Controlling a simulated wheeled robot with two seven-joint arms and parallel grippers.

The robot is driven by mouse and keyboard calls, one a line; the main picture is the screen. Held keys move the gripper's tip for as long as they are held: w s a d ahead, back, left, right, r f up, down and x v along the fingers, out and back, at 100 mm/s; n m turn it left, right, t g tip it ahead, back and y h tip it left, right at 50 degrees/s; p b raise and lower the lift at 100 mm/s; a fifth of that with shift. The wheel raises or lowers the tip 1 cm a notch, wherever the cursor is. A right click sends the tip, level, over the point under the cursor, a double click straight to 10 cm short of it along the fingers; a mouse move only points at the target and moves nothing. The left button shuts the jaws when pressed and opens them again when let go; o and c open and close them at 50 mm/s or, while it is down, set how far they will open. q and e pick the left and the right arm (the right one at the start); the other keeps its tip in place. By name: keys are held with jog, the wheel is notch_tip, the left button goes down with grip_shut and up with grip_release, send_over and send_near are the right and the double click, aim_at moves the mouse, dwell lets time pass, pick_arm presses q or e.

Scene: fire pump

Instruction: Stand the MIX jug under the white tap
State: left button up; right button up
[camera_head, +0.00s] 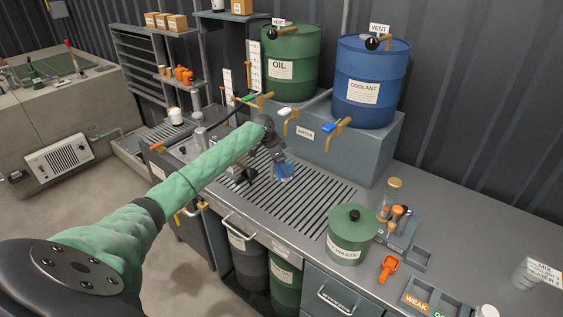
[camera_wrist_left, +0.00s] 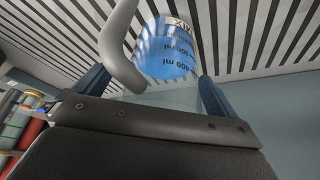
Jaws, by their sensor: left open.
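The MIX jug (camera_head: 284,173), clear with blue contents, stands on the slatted drain grate below and slightly in front of the white tap (camera_head: 286,113). In the left wrist view the MIX jug (camera_wrist_left: 168,55) shows its label, ml marks and a pale handle at its left. My left gripper (camera_head: 275,157) is at the jug, and its arm hides part of that area. In the left wrist view its two dark blue fingers are spread on either side of the jug, open. Whether a finger touches the jug I cannot tell. My right gripper is not in view.
The green-handled tap (camera_head: 257,99) and blue-handled tap (camera_head: 335,127) flank the white one. A green waste bin (camera_head: 351,235) stands right of the grate (camera_head: 320,200). Further right are a bottle rack (camera_head: 397,235) and an orange scoop (camera_head: 388,268). The counter behind these is mostly clear.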

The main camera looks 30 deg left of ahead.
pick_arm(q)
jog(key=shift+a+r, duration=0.1)
jog(key=shift+a, duration=0.1)
jog(key=b+v, duration=0.4)
jog(key=v, duration=0.7)
jog(key=shift+r, duration=0.25)
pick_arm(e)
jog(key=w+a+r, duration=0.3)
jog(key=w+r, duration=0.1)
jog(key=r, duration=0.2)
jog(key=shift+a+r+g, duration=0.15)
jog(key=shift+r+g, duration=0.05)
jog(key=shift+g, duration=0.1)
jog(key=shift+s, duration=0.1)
